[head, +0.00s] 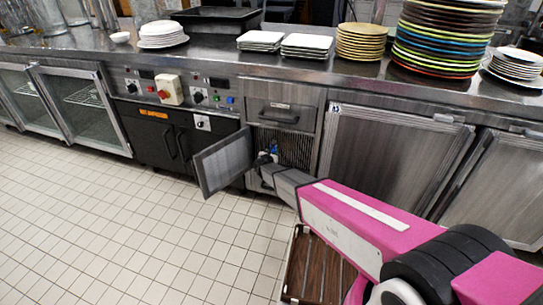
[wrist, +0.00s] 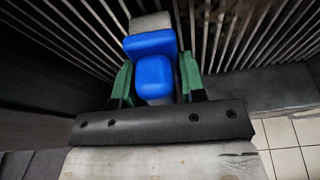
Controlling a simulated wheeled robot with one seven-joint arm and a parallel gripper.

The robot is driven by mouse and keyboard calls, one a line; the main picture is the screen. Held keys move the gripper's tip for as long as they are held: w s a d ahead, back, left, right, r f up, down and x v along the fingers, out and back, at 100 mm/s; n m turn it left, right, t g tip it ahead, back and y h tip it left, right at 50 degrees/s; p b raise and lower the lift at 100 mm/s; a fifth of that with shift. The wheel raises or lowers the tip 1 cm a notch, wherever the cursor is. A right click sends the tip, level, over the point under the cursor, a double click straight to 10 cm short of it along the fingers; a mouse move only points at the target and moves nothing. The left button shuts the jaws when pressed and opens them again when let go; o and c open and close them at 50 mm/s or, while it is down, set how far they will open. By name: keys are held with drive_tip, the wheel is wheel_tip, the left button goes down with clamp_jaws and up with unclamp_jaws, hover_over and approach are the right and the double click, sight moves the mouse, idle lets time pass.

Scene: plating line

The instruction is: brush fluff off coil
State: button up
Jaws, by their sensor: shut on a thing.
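The coil shows as a row of pale upright fins (wrist: 240,50) across the wrist view. In the head view the finned coil (head: 296,148) sits in a recess below a drawer. Brownish fluff-like patches (wrist: 236,8) show between fins at the top. My gripper (wrist: 157,82) has green finger pads, shut on a blue-handled brush (wrist: 151,72). A grey part (wrist: 150,22) of the brush points at the fins; I cannot tell whether it touches them. In the head view my gripper (head: 268,157) is at the recess opening, with a little blue showing; my arm hides part of the coil.
An open panel door (head: 224,161) stands out just left of the recess. A drawer (head: 281,115) is above it. The counter (head: 220,58) carries stacked plates (head: 436,40). A brown slatted thing (head: 318,270) in a pale frame lies below my arm. The tiled floor at left is clear.

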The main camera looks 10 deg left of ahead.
drive_tip(key=shift+w, duration=0.35)
drive_tip(key=shift+d, duration=0.15)
drive_tip(key=shift+s+d, duration=0.15)
drive_tip(key=shift+d, duration=0.6)
drive_tip(key=shift+s+d, duration=0.1)
drive_tip(key=shift+d, duration=0.65)
drive_tip(key=shift+s+d, duration=0.15)
drive_tip(key=shift+d, duration=4.8)
drive_tip(key=shift+r, duration=0.8)
drive_tip(key=shift+a, duration=1.75)
